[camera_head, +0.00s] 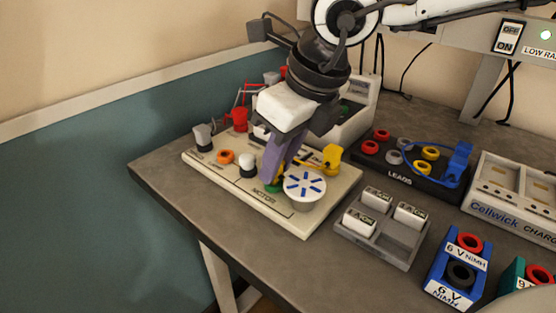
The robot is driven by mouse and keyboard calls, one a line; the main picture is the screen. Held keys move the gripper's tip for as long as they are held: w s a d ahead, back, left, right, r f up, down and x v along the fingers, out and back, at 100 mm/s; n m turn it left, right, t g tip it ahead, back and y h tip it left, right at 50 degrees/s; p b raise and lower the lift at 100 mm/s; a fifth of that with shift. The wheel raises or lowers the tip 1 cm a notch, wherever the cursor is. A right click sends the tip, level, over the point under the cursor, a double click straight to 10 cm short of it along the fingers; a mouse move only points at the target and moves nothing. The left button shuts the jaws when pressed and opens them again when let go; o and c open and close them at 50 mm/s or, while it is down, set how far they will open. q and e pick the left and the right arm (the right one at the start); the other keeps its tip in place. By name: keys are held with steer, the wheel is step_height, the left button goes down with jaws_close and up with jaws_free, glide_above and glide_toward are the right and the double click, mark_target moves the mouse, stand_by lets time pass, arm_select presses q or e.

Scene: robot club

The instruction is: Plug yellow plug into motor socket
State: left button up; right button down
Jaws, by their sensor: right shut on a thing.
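My right gripper (272,180) reaches down from the top onto the cream board (213,167), its purple-grey fingers shut beside the white motor disc (304,187) with blue marks. The held thing is mostly hidden between the fingers. A yellow lead runs toward them from a yellow plug body (331,157) standing on the board's right side, so the held thing appears to be a yellow plug. A bit of green (274,187) shows at the fingertips, by the MOTOR label; it looks like the motor socket. I cannot tell whether the held plug is seated. My left gripper is out of view.
A red plug (237,120), an orange ring (226,157) and a white knob (248,165) are on the board. Right of it are a grey switch tray (377,241), the black LEADS rack (399,178) with a blue plug (456,164), and a 6 V battery (456,275).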

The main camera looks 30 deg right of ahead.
arm_select(q)
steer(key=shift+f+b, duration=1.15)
steer(key=shift+b, duration=0.25)
arm_select(e)
steer(key=shift+f, duration=0.4)
stand_by(0.6)
steer(key=c, duration=1.5)
jaws_free()
steer(key=p+v, duration=0.1)
steer(key=v, duration=0.8)
steer(key=shift+r, duration=0.15)
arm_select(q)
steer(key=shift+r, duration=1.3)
arm_select(e)
steer(key=shift+s+r, duration=0.25)
steer(key=shift+r, duration=0.3)
